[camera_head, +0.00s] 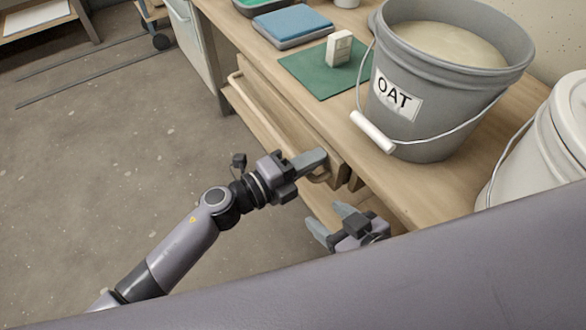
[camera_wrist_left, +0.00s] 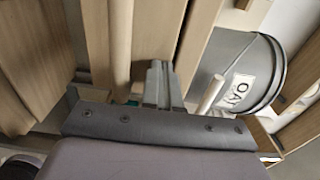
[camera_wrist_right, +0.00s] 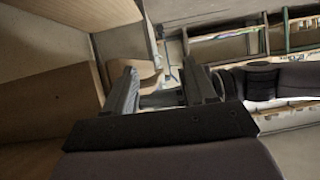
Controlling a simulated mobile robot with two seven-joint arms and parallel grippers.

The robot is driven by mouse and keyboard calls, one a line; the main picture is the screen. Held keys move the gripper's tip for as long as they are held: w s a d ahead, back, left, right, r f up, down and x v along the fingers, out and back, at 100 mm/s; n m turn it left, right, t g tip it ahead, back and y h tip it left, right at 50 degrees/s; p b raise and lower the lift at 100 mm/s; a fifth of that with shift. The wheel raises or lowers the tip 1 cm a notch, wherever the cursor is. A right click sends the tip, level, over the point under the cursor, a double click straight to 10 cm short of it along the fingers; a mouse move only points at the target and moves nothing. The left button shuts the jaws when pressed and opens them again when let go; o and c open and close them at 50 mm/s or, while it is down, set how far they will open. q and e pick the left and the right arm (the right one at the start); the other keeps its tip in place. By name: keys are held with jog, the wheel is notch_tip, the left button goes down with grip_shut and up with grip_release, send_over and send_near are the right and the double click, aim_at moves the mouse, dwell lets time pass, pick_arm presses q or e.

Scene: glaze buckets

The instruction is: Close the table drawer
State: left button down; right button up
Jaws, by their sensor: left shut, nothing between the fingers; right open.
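The wooden table drawer (camera_head: 262,122) stands pulled out from the table's front edge, its long side running diagonally in the head view. In the left wrist view the shut fingers (camera_wrist_left: 158,72) point along wooden boards. My right gripper (camera_head: 330,219) is open and empty, lower and to the right, below the table edge. Its parted fingers also show in the right wrist view (camera_wrist_right: 160,80).
On the table (camera_head: 415,190) stand a grey bucket (camera_head: 430,120) labelled OAT and a white bucket (camera_head: 540,150). A green mat (camera_head: 305,75) bears a small white box (camera_head: 339,49). A blue-topped tray (camera_head: 290,24) lies farther back.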

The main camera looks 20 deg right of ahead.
aim_at(326, 149)
pick_arm(q)
jog(key=shift+b+x, duration=0.35)
jog(key=shift+x, duration=1.3)
pick_arm(e)
jog(key=shift+w+a+r+y, duration=0.3)
jog(key=shift+w+a, duration=0.1)
jog(key=shift+a, duration=0.1)
pick_arm(q)
jog(key=shift+r, duration=0.15)
